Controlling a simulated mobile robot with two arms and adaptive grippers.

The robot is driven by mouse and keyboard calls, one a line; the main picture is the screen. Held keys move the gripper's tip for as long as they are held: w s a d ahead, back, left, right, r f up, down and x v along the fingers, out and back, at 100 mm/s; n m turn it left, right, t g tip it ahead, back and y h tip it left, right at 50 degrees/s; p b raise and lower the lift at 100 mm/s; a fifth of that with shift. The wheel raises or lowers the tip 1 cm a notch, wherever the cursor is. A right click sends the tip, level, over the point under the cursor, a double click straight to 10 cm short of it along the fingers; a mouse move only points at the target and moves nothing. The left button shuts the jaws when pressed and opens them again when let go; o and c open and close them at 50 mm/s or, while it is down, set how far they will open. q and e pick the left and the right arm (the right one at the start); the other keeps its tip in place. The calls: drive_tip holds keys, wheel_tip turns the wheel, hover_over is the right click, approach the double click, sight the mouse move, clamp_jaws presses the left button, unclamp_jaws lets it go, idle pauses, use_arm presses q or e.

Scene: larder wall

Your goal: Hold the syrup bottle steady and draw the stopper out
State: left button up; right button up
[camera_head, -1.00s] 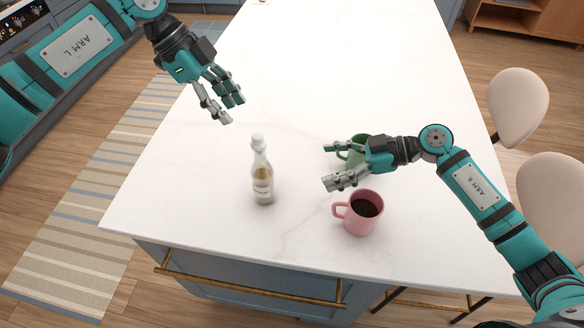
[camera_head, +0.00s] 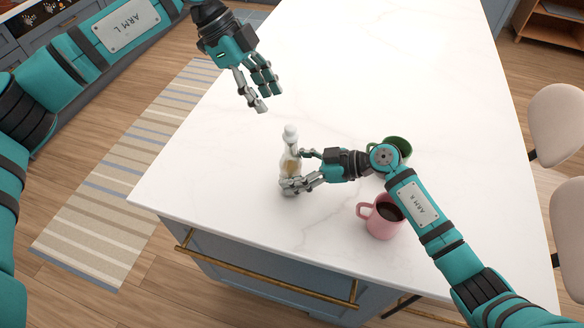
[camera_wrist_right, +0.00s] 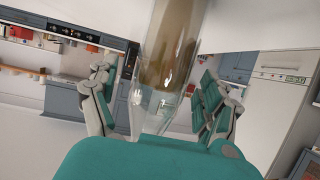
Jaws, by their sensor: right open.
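The syrup bottle (camera_head: 290,162) stands upright on the white island top, clear glass with amber syrup inside. Its pale stopper (camera_head: 291,131) sits in the neck. My right gripper (camera_head: 296,170) is open around the bottle's body, with fingers on both sides of it. In the right wrist view the bottle (camera_wrist_right: 168,60) stands between the spread fingers, and the stopper is out of the picture. My left gripper (camera_head: 264,98) is higher, behind and left of the bottle, empty, with its fingers apart.
A pink mug (camera_head: 384,218) with dark drink stands right of the bottle, near my right forearm. A green mug (camera_head: 402,146) is partly hidden behind my right wrist. The island top (camera_head: 370,60) is clear towards the back.

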drive_tip(key=shift+w+a+f, duration=0.1)
drive_tip(key=shift+a+f, duration=0.05)
drive_tip(key=shift+a, duration=0.2)
drive_tip(key=shift+c, duration=0.2)
